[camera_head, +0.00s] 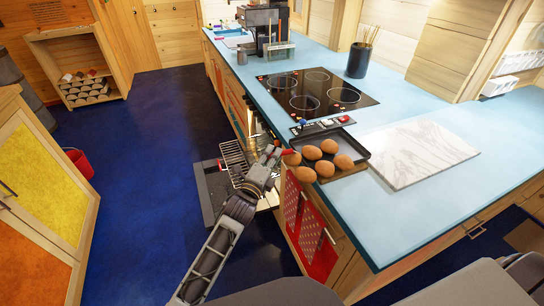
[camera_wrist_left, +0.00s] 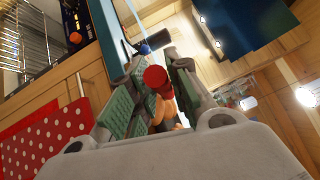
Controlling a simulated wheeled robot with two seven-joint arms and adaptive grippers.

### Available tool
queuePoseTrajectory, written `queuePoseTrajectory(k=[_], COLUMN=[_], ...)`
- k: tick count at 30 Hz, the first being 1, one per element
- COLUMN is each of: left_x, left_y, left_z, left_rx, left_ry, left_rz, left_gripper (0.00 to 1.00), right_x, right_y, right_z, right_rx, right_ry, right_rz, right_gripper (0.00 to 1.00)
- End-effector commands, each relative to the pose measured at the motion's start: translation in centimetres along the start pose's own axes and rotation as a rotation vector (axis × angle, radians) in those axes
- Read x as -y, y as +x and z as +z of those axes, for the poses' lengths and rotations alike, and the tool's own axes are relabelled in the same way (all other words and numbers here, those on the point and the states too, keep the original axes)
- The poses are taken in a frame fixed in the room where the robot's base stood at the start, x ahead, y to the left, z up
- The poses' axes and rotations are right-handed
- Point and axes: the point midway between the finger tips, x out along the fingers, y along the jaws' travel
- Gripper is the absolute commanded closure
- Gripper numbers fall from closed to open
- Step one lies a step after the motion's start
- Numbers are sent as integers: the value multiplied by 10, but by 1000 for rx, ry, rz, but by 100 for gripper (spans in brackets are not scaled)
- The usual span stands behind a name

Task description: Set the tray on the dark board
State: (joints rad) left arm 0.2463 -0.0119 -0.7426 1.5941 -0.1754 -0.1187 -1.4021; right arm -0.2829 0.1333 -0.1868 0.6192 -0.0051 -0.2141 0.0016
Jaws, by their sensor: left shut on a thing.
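A dark shallow tray (camera_head: 364,157) with several brown egg-shaped items (camera_head: 325,168) is at the front edge of the blue counter, partly over the edge. I cannot tell whether it rests on the counter or is held just above it. My left gripper (camera_head: 279,155) is shut on the tray's red handle (camera_head: 289,151) at its left end. The wrist view shows the red handle (camera_wrist_left: 156,79) between the fingers of my left gripper (camera_wrist_left: 160,85). A pale marbled board (camera_head: 424,151) lies to the right of the tray. I cannot make out a separate dark board. My right gripper is not in view.
A black cooktop (camera_head: 316,92) lies behind the tray. A dark utensil pot (camera_head: 359,60) and a coffee machine (camera_head: 264,28) stand farther back. An open oven door (camera_head: 209,190) with a wire rack (camera_head: 236,158) is below left. The counter's right front (camera_head: 430,215) is clear.

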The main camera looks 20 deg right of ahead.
Motion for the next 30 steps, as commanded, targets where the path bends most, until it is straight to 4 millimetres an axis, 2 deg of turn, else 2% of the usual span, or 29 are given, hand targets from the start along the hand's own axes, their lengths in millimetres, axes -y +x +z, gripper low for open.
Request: queuePoseTrajectory(k=[1,20,21,26,30], left_x=[4,-2,-2,-3,-4], left_y=[1,0,0,0,0], left_z=[0,-1,-1,-1,-1], left_rx=[0,0,0,0,0], left_ry=[-4,-3,-3,-2,-1], left_rz=[-8,-8,-8,-6,-4], left_gripper=[100,100,78,58,56], right_x=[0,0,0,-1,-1], right_y=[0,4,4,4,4], right_z=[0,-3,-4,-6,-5], right_rx=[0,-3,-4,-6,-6], right_ry=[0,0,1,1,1], right_rz=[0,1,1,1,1], right_gripper=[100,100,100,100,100])
